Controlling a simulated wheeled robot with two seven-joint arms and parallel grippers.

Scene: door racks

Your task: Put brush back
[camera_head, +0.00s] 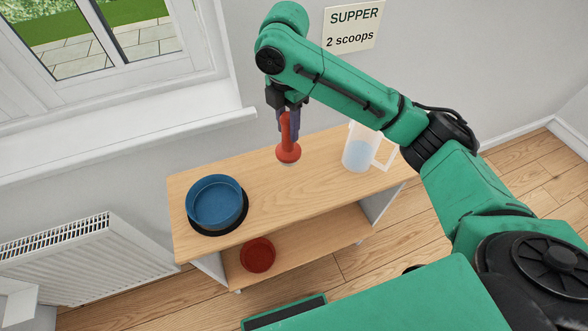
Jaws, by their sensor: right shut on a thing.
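A red brush-like object (288,151) with an upright handle and a wide round lower end is in my right gripper (289,112). The gripper points down and is shut on the handle. The object is upright at the back part of the wooden shelf unit's top (290,200), between a blue bowl and a clear jug. I cannot tell whether its lower end touches the top or hangs just above it. My left gripper is not in view.
A blue bowl (214,202) sits on a dark round mat at the left of the top. A clear jug (361,150) stands at the right. A red bowl (257,255) is on the lower shelf. A "SUPPER 2 scoops" sign (352,27) hangs on the wall.

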